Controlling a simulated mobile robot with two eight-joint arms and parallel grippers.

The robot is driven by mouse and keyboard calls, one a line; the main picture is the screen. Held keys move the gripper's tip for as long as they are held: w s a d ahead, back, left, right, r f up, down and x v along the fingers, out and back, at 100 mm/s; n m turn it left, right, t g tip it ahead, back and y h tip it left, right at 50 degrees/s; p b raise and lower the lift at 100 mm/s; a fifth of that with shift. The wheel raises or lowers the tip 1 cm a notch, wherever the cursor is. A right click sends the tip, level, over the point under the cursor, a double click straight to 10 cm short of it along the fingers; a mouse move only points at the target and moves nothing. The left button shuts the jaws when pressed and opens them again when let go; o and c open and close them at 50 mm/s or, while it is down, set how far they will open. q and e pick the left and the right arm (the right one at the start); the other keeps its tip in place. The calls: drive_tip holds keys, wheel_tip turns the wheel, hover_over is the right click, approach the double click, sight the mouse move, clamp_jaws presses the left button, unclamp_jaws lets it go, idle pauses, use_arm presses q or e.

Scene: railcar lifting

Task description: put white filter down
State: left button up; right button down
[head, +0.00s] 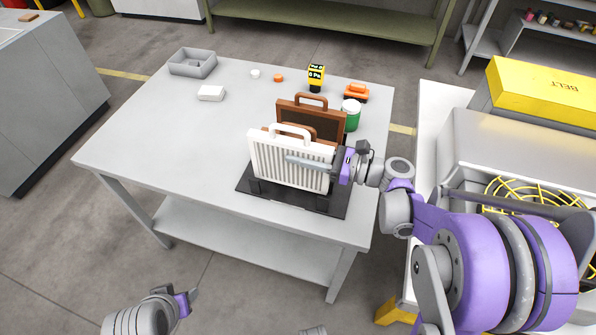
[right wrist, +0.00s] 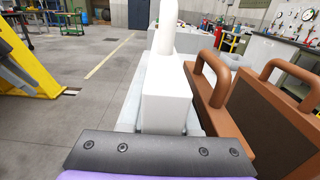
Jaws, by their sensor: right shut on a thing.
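The white filter (head: 262,155), a ribbed upright panel with a loop handle on top, is over the front part of a black rack (head: 333,206) on the table. I cannot tell whether its lower edge rests in the rack. My right gripper (head: 300,161) is shut on the filter's right side edge, with one finger lying across its ribbed face. In the right wrist view, the white filter (right wrist: 168,98) sits between the fingers. Brown filters with loop handles (head: 312,122) stand upright just behind it. My left gripper (head: 185,302) is low at the front left, away from the table; its jaws are unclear.
The grey table (head: 170,140) is clear on its left. At its back stand a grey tray (head: 193,63), a white box (head: 211,93), a yellow-black device (head: 316,77), an orange item (head: 355,92) and a green can (head: 351,115). A yellow belt box (head: 540,95) is at right.

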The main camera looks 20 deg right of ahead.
drive_tip(key=shift+f+b, duration=0.35)
drive_tip(key=shift+f, duration=2.05)
drive_tip(key=shift+f, duration=0.15)
drive_tip(key=c, duration=0.6)
unclamp_jaws()
drive_tip(key=shift+c, duration=0.2)
drive_tip(key=shift+r, duration=0.2)
drive_tip(key=v, duration=0.7)
drive_tip(key=shift+s+d+b, duration=0.1)
drive_tip(key=shift+d+b, duration=0.15)
drive_tip(key=shift+b, duration=0.05)
